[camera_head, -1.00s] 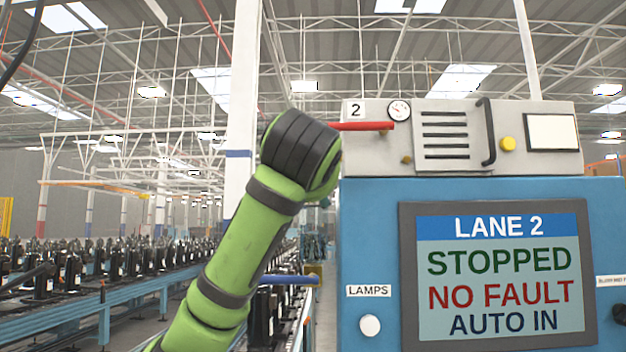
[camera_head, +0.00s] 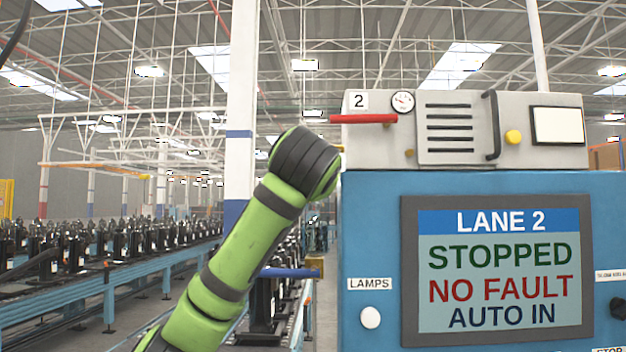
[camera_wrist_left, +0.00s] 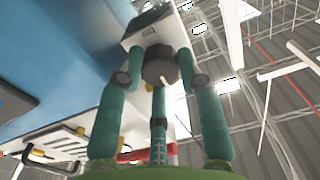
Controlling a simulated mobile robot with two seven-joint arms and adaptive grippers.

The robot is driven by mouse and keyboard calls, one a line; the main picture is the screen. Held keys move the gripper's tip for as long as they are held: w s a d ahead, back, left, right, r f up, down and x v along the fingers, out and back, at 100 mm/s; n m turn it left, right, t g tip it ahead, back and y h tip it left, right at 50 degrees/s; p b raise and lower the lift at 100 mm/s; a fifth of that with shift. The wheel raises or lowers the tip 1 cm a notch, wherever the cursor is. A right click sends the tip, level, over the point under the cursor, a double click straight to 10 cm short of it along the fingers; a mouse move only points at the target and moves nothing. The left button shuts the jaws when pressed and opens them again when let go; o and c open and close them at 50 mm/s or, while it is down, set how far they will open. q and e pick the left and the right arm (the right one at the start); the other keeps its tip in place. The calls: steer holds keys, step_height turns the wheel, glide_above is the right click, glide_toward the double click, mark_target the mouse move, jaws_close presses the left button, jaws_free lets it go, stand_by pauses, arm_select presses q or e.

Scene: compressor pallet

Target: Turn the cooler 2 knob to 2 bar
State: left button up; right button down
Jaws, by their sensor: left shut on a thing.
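The grey cooler 2 unit (camera_head: 380,155) stands on the blue cabinet, with a "2" label (camera_head: 358,101), a small round gauge (camera_head: 402,102) and a red handle (camera_head: 364,119). The gauge reading is too small to tell. My left arm comes in from the lower left and ends beside the unit's left side; its gripper is hidden in the head view. In the left wrist view my left gripper (camera_wrist_left: 160,75) has its teal fingers closed around a dark round knob (camera_wrist_left: 159,67) in front of a pale box. The knob's markings cannot be read. My right gripper is not in view.
The blue cabinet (camera_head: 370,210) carries a screen (camera_head: 499,268) reading LANE 2, STOPPED, NO FAULT, AUTO IN. A yellow knob (camera_head: 513,137) and black handle (camera_head: 492,125) stick out of the unit. A conveyor (camera_head: 90,300) with dark compressors runs at the left.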

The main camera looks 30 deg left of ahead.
arm_select(q)
steer(key=n+b, duration=0.5)
steer(key=n, duration=0.7)
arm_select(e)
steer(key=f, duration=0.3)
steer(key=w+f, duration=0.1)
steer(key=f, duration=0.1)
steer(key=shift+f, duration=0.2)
arm_select(q)
steer(key=shift+r, duration=0.1)
steer(key=o, duration=1.1)
steer(key=shift+w, duration=0.1)
steer(key=shift+o, duration=0.2)
steer(key=v, duration=1.1)
steer(key=shift+d+f, duration=0.25)
steer(key=shift+d, duration=0.05)
